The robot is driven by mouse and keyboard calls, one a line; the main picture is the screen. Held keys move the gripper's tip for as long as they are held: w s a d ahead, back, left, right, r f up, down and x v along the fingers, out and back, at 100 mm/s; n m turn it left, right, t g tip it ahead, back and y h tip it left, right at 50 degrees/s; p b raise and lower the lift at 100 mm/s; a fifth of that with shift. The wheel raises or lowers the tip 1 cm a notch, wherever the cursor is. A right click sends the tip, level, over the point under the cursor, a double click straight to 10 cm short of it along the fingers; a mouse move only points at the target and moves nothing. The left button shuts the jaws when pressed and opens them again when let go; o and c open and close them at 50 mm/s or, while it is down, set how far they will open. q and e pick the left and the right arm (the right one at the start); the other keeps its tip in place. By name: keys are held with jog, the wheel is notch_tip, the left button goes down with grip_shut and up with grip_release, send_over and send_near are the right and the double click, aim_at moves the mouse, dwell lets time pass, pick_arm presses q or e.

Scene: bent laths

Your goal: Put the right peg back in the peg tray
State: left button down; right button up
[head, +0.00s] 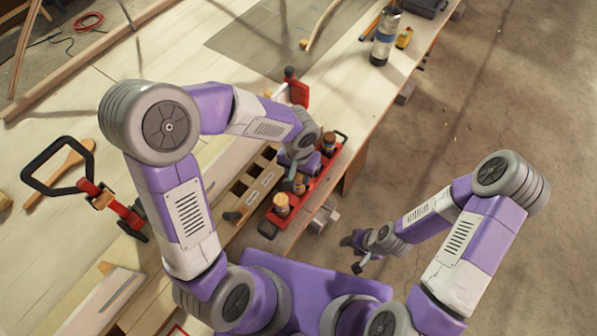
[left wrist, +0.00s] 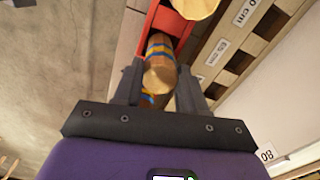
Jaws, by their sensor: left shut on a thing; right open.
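The red peg tray (head: 314,187) lies along the near table edge, and part of it shows in the left wrist view (left wrist: 172,20). Wooden pegs stand in it at its near end (head: 281,204) and its far end (head: 328,144). My left gripper (head: 294,183) is over the middle of the tray. In the left wrist view it is shut on a wooden peg (left wrist: 160,75) with blue and yellow bands. Whether this peg touches the tray is hard to tell. My right gripper (head: 361,254) is open and empty, low beyond the table edge.
A slotted wooden board with centimetre labels (head: 252,197) lies left of the tray. A red clamp with a black handle (head: 118,207) and a wooden paddle (head: 68,170) are further left. A bottle (head: 385,38) and a curved lath (head: 320,27) are at the back.

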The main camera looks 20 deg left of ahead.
pick_arm(q)
jog(key=shift+f+b, duration=0.4)
jog(key=shift+f, duration=0.05)
